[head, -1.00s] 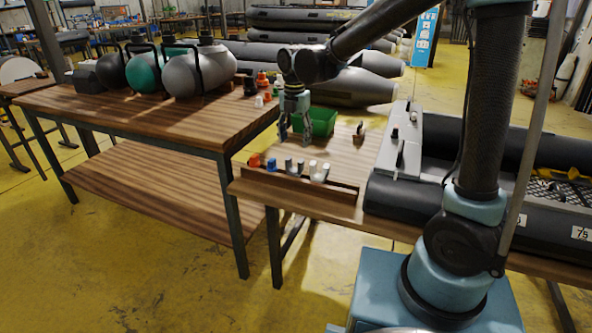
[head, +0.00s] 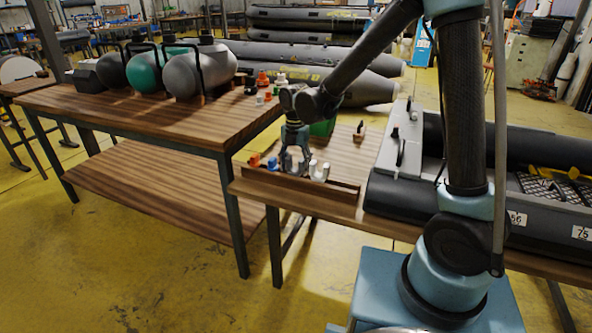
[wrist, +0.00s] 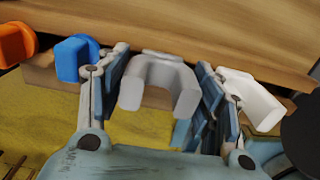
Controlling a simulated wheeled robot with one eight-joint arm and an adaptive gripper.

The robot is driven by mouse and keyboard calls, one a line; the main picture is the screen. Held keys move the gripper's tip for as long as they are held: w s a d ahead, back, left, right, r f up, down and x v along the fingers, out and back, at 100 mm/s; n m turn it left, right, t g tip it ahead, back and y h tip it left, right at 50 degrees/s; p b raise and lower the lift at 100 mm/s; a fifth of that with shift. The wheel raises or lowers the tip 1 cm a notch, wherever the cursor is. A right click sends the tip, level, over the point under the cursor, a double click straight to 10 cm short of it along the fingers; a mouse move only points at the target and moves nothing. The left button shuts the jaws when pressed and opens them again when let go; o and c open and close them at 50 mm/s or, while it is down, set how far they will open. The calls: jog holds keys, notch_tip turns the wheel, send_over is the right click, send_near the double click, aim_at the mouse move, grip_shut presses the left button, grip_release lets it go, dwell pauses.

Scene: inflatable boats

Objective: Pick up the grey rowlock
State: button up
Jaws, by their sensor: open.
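The grey rowlock (wrist: 158,82) is a U-shaped piece at the middle of the wrist view, its prongs pointing toward my gripper. My gripper (wrist: 160,98) is open, with one finger on each side of the rowlock. Whether the fingers touch it I cannot tell. In the head view my gripper (head: 293,165) hangs over the rack (head: 300,188) at the near edge of the small table, and its fingers largely hide the grey rowlock there. A blue rowlock (wrist: 76,58) and an orange one (wrist: 14,44) lie to the left, and a white one (wrist: 248,98) close to the right finger.
A green bin (head: 323,128) stands behind my gripper. A small wooden-based item (head: 360,131) stands farther right on the table. The dark inflatable boat (head: 405,205) takes up the right side. The tabletop between them is clear.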

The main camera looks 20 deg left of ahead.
aim_at(295, 170)
jog(key=shift+f, duration=0.2)
jog(key=c, duration=0.7)
jog(key=shift+c, duration=0.2)
notch_tip(295, 170, up, 11)
dwell(0.3)
jog(key=shift+r, duration=0.1)
